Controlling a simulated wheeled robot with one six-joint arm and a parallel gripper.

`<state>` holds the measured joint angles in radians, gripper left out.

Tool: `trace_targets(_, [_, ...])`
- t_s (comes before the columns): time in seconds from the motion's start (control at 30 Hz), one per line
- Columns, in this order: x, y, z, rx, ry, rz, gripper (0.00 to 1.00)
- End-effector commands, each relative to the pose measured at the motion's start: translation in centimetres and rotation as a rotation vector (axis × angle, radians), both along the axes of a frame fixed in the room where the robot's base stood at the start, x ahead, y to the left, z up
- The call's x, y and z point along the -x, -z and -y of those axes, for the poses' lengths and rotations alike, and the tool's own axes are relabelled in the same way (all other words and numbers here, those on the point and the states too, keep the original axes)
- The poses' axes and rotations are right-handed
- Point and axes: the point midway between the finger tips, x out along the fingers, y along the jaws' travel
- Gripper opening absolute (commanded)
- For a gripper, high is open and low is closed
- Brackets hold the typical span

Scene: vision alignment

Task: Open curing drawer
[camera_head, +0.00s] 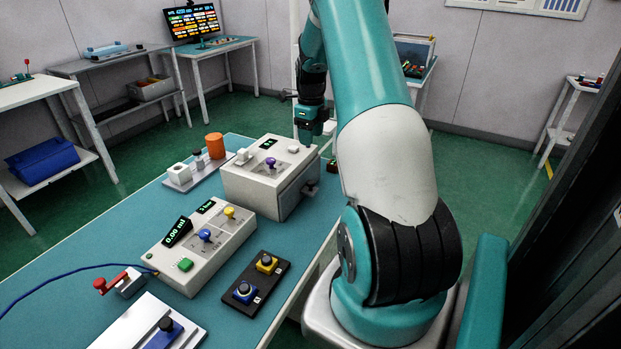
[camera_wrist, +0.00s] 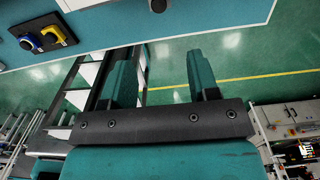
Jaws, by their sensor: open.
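The curing unit is a light grey box (camera_head: 250,185) on the teal table, with a purple knob and a small green display on top. Its drawer front seems to be the right-hand side, where a dark handle (camera_head: 310,190) sticks out. My gripper (camera_head: 306,135) is behind and above that box, pointing down, apart from the handle. In the wrist view my gripper (camera_wrist: 162,78) has its two teal fingers spread, with only floor between them. A dark rounded part at the table's edge (camera_wrist: 158,5) may be the handle; I cannot tell. The drawer looks shut.
A second grey box (camera_head: 200,245) with blue and yellow knobs stands nearer. A black plate (camera_head: 255,283) with two knobs lies near the table's right edge. An orange cylinder (camera_head: 215,146) stands at the back. Green floor is open right of the table.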

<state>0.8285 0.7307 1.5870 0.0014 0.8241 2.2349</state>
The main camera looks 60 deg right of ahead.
Motion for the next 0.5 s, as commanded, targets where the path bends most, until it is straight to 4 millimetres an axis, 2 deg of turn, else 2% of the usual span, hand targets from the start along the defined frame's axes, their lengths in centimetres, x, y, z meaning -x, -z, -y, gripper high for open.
trace_targets(0.5, [0.0,11.1,-0.2,-0.004,-0.008,-0.002,0.55])
